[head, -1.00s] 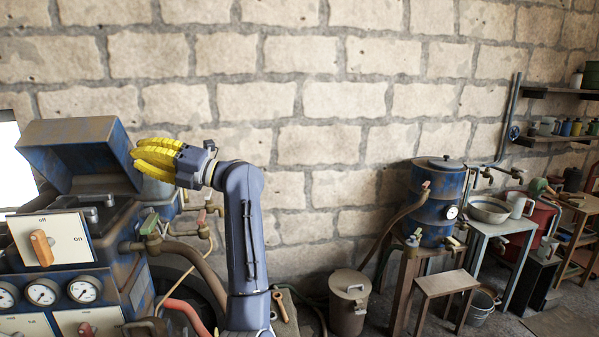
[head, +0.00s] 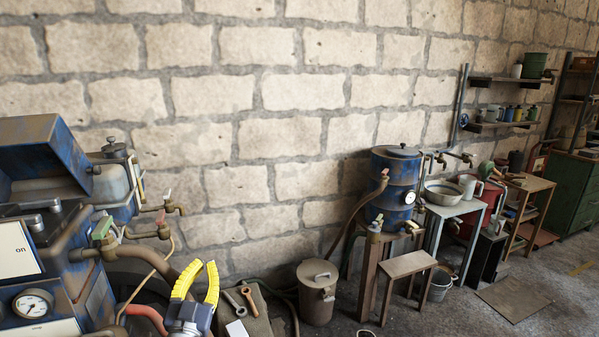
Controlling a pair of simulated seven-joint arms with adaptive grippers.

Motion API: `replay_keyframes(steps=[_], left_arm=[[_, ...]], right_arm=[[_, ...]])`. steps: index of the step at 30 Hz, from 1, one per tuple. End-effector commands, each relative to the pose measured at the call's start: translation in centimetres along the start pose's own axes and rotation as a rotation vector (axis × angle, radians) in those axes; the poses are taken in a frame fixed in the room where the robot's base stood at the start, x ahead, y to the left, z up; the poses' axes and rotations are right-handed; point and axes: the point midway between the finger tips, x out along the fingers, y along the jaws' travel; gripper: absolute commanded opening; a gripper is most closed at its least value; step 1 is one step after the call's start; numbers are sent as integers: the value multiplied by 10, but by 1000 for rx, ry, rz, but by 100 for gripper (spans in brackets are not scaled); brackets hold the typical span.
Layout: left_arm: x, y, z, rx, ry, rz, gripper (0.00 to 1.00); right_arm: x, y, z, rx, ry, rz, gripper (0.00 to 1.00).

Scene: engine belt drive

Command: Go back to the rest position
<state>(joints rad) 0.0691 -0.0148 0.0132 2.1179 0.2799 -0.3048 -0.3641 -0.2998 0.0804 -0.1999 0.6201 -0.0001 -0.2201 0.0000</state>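My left gripper (head: 196,284) shows at the bottom of the head view, with yellow fingers pointing up. Its fingers are spread apart with nothing between them. It is in front of the hoses to the right of the blue engine machine (head: 95,290), apart from the machine's panel. The machine's blue lid (head: 42,160) stands raised at the left. A gauge (head: 33,303) and part of a switch panel marked "on" (head: 15,250) show on its front. My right gripper is out of view.
A blue barrel (head: 393,190), a small stool (head: 408,266) and a basin (head: 443,192) are further right. The floor at the lower right is mostly clear.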

Motion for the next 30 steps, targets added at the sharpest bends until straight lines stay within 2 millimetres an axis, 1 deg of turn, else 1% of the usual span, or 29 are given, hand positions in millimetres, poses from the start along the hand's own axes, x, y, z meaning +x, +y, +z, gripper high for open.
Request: replay_keyframes(steps=[1,2,3,5,6,8,9,11,12,15,18,24,30], left_arm=[[-22,10,23,43,-90,38,0],[-35,14,37,70,-147,59,0],[-53,20,54,104,-220,86,0],[-83,27,78,155,-329,123,0],[-103,29,93,189,-401,146,0],[-136,31,114,241,-509,176,0],[-158,31,126,274,-580,194,0],[-192,29,142,324,-684,218,0],[-215,26,150,359,-750,231,0],[-263,17,164,429,-888,254,0],[-298,9,170,481,-987,267,0],[-351,-8,173,564,-1134,280,0],[-394,-24,170,634,-1251,287,0]], right_arm=[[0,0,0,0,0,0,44],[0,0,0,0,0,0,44],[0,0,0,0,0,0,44],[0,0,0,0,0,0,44],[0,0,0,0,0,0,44],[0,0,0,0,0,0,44],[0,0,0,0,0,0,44],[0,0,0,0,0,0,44],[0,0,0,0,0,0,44],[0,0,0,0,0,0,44],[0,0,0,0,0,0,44],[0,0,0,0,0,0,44],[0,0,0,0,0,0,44]])
